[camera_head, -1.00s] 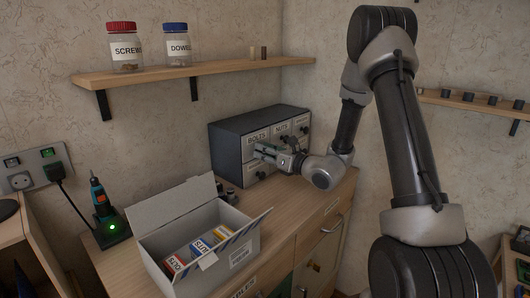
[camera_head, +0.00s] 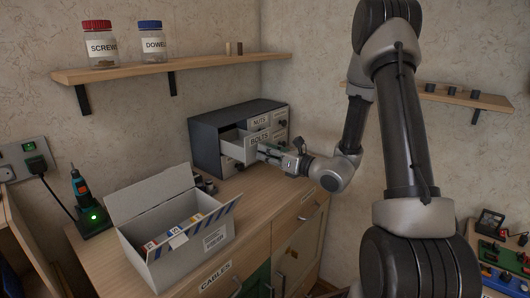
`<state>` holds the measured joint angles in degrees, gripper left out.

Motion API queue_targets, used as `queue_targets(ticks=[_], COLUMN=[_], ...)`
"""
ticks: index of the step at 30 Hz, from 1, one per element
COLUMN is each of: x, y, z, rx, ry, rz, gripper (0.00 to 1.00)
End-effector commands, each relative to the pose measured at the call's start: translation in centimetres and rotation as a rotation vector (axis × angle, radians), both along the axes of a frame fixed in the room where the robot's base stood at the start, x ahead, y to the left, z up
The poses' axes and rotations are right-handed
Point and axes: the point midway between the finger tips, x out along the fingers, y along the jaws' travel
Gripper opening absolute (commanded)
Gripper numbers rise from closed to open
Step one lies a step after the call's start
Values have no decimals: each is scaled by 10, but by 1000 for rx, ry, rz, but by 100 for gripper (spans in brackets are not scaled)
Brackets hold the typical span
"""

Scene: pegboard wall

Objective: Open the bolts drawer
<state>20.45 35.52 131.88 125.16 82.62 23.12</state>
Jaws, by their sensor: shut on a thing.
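The grey drawer cabinet (camera_head: 204,145) stands on the wooden worktop at the back, against the wall. Its bolts drawer (camera_head: 259,138), in the upper row at the left, is pulled well out, and its open top and side show. My gripper (camera_head: 265,151) is at the front of this drawer, just below the label, and is shut on it. The handle is hidden behind the fingers. The nuts drawer (camera_head: 259,122) beside it is closed.
An open carton (camera_head: 190,245) with small labelled boxes stands on the worktop in front. A cordless screwdriver (camera_head: 80,190) stands in its dock at left. A shelf (camera_head: 180,66) with jars of screws and dowels hangs above.

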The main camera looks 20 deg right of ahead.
Motion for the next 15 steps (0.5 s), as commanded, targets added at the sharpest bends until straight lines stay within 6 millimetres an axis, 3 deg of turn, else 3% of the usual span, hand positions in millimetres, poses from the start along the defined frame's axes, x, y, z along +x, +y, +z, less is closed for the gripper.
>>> queue_targets(ticks=[9, 10, 13, 15], x=[-1, -1, -1, -1], y=[-1, -1, -1, -1], z=[0, 0, 0, 0], rx=[0, 0, 0, 0], ry=[-1, -1, -1, -1], rz=[0, 0, 0, 0], gripper=[0, 33, 51, 51])
